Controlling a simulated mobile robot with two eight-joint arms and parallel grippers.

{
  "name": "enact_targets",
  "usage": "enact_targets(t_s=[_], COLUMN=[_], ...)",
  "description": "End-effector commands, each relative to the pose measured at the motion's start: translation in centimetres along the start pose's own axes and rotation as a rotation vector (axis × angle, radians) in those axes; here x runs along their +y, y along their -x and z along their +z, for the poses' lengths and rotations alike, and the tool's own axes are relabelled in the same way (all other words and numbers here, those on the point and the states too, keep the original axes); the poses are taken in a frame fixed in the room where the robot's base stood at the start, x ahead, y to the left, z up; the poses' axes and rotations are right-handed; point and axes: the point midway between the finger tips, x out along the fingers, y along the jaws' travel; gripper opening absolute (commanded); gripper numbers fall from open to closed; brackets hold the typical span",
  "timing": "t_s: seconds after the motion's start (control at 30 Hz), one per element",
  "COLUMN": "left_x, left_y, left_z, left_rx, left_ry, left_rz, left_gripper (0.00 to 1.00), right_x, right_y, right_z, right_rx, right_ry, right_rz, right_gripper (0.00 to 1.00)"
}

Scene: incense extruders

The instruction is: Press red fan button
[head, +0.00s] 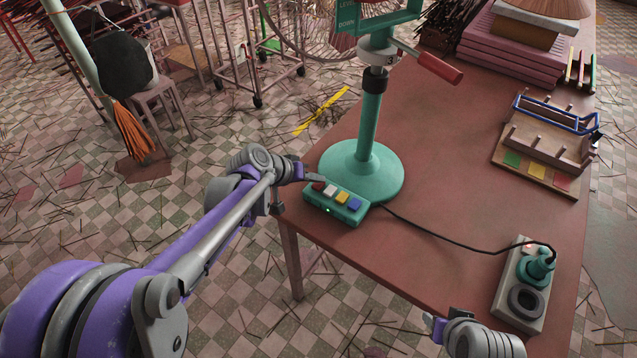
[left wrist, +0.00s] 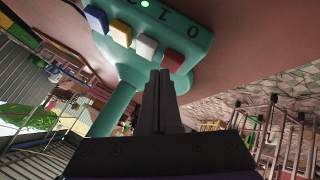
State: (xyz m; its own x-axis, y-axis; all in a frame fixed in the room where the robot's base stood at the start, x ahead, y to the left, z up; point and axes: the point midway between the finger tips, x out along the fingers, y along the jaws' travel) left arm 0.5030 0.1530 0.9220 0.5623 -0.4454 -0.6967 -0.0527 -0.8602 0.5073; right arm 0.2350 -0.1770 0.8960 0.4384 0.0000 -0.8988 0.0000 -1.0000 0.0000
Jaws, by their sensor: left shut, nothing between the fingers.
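The teal fan (head: 368,135) stands on the red table, with a button block (head: 336,205) at the front of its round base. The block carries a red button (head: 317,186), a white, a yellow and a blue one in a row. My left gripper (head: 318,179) is shut and empty, its tips at the red button and partly covering it. In the left wrist view the red button (left wrist: 172,60) is right at the shut fingertips (left wrist: 160,75); contact cannot be told. My right gripper (head: 437,322) is at the table's front edge, away from the fan; its jaws are unclear.
A black cable (head: 435,231) runs from the fan base to a power strip (head: 522,287) at the right. A wooden rack (head: 545,140) and pink stacked trays (head: 510,50) stand farther back. The table's middle is clear. Sticks litter the tiled floor (head: 240,300).

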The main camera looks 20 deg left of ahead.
Motion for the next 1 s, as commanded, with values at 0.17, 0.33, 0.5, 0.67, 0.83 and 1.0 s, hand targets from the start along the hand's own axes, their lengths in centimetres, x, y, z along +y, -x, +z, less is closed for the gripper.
enact_targets(t_s=[0.17,0.33,0.5,0.67,0.83,1.0], left_x=[-0.14,-0.25,-0.35,-0.42,-0.40,-0.28], left_y=[-0.19,-0.33,-0.48,-0.57,-0.55,-0.40], left_z=[0.15,0.25,0.36,0.43,0.42,0.29], left_rx=[0.000,0.000,0.000,0.000,0.000,0.000], left_ry=[0.000,0.000,0.000,0.000,0.000,0.000], left_rz=[0.000,0.000,0.000,0.000,0.000,0.000], left_gripper=[0.00,0.00,0.00,0.00,0.00,0.00], right_x=[0.00,0.00,0.00,0.00,0.00,0.00], right_y=[-0.17,-0.30,-0.42,-0.50,-0.48,-0.33], right_z=[0.14,0.24,0.34,0.40,0.38,0.26], right_rx=[-0.001,-0.002,-0.002,-0.003,-0.002,-0.002], right_ry=[0.000,0.000,0.000,0.000,0.000,0.000], right_rz=[0.000,0.000,0.000,0.000,0.000,0.000], right_gripper=[0.50,0.50,0.50,0.50,0.50,0.50])
